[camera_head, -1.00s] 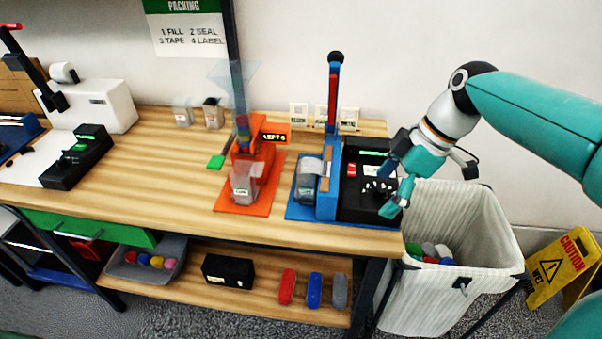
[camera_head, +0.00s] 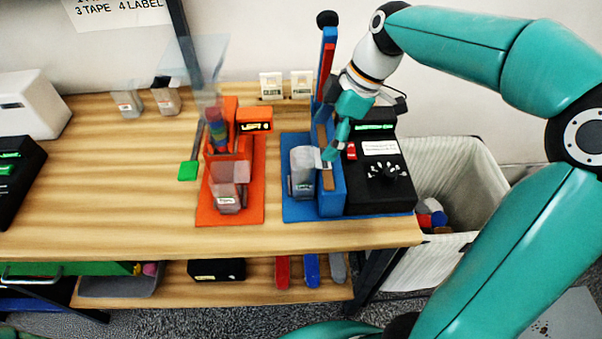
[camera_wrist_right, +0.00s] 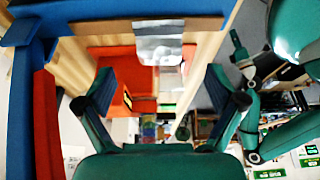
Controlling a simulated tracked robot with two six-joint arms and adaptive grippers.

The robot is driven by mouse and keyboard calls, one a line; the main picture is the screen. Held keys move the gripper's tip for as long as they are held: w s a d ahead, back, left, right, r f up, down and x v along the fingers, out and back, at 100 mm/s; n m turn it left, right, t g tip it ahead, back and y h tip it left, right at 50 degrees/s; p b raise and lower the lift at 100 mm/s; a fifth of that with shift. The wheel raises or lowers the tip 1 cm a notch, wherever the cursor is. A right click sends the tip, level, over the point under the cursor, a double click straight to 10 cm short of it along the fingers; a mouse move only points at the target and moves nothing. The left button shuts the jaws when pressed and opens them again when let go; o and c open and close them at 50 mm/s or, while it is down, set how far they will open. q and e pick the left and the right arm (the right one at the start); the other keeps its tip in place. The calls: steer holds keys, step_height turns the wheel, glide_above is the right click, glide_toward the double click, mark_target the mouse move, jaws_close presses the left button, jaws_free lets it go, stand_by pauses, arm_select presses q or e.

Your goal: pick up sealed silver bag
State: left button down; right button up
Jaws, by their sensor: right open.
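The silver bag (camera_head: 302,172) stands upright at the left side of the blue sealer (camera_head: 330,185), on its blue base. In the right wrist view it shows as a shiny silver patch (camera_wrist_right: 158,42) beyond the brown strip, ahead of the fingers. My right gripper (camera_head: 333,148) is open, just right of the bag and above the blue sealer block, pointing down-left. In the right wrist view its two fingers (camera_wrist_right: 158,92) are spread with nothing between them. Whether a fingertip touches the bag cannot be told. My left gripper is not made out in either view.
An orange station (camera_head: 255,190) with a clear funnel and another greyish bag (camera_head: 228,188) stands to the left. A black control box (camera_head: 378,170) adjoins the sealer on the right. A white bin (camera_head: 455,180) stands beyond the table's right end. Bare wood (camera_head: 120,190) lies further left.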

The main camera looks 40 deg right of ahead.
mark_target(310, 158)
steer(key=x, duration=0.5)
steer(key=shift+f, duration=0.2)
steer(key=shift+p+x, duration=0.4)
steer(key=shift+x, duration=2.8)
steer(key=shift+d, duration=0.2)
steer(key=shift+c, duration=0.2)
steer(key=c, duration=1.1)
